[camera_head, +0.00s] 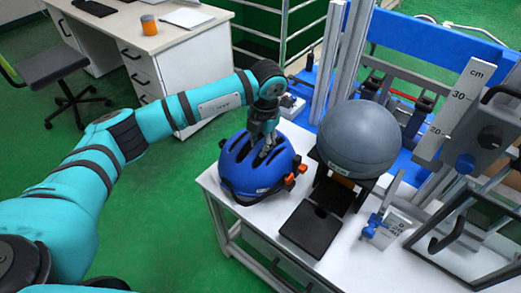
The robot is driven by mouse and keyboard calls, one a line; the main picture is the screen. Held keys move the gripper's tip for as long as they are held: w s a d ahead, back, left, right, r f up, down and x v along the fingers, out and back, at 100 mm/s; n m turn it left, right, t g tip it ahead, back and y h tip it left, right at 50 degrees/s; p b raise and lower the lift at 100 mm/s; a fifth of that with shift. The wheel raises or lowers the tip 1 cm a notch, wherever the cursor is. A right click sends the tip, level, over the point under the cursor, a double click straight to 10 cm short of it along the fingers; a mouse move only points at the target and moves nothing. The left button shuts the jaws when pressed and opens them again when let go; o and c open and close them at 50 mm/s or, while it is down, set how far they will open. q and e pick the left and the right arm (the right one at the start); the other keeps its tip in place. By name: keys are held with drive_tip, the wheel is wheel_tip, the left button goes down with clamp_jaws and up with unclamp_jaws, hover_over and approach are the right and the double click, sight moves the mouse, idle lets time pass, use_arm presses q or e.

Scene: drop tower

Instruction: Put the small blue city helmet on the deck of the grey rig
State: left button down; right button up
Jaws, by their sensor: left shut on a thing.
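A blue helmet (252,169) with dark vents is at the left end of the white table, in the middle of the view. My left gripper (264,150) comes down on the helmet's top from above and is shut on it. The fingertips are partly hidden among the vents. I cannot tell whether the helmet's underside touches the table. A grey frame with upright posts (353,52) and blue parts stands behind; I cannot tell which part is the grey rig's deck. My right gripper is not in view.
A large grey ball (358,139) on a black stand is right of the helmet, with a black plate (310,229) in front. A blue clamp (378,222) and a cm scale (457,107) stand farther right. The white table (262,222) has bare room at its front left.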

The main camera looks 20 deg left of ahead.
use_arm(q)
wheel_tip(320, 180, down, 3)
drive_tip(key=c, duration=1.1)
unclamp_jaws()
drive_tip(key=shift+c, duration=0.2)
drive_tip(key=shift+r, duration=0.3)
wheel_tip(320, 180, up, 11)
drive_tip(key=d+b, duration=0.1)
drive_tip(key=shift+s+r, duration=0.15)
drive_tip(key=shift+s, duration=0.2)
